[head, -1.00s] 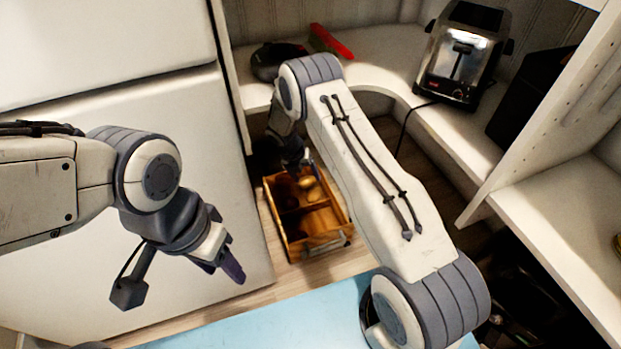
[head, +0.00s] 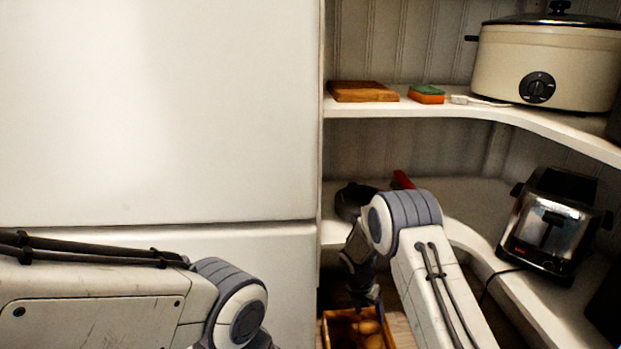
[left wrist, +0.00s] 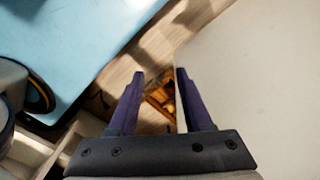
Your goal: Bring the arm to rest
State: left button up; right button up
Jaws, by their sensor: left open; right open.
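My right arm reaches in from the lower right of the head view. Its gripper (head: 371,297) points down just above a wooden crate (head: 327,335) on the floor, which holds several round, potato-like things (head: 368,327). The right gripper is open; its fingertips are small and dark there, and I see nothing between them. My left arm comes in from the left in the head view, with its gripper below the picture. In the left wrist view my left gripper (left wrist: 158,75) is open and empty, its two purple fingers apart, with part of the crate far below between them.
A white fridge-like front (head: 160,120) fills the left. Corner shelves hold a cutting board (head: 362,92), a sponge (head: 427,95), a cream slow cooker (head: 545,65), a toaster (head: 550,225) and a dark pan (head: 352,200) with a red handle. A light blue surface (left wrist: 70,45) shows in the left wrist view.

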jog(key=s+r+m+y, duration=0.2)
jog(key=s+r+m, duration=0.7)
jog(key=r+m, duration=0.5)
jog(key=s+r+m+t+y, duration=0.15)
jog(key=s+r+m, duration=0.45)
jog(key=s+m, duration=0.75)
jog(key=s+a+r+n+g+p, duration=0.1)
jog(key=s+a+r+n+p, duration=0.2)
jog(key=s+a+r+p, duration=0.55)
jog(key=s+a+r+n+g+p, duration=0.1)
jog(key=s+a+r+n+p, duration=0.4)
jog(key=r, duration=0.6)
notch_tip(320, 180, up, 36)
jog(key=m+p, duration=0.1)
jog(key=p, duration=3.5)
jog(key=shift+w+a+r, duration=0.2)
jog(key=shift+w+a, duration=0.1)
jog(key=shift+m+y, duration=0.25)
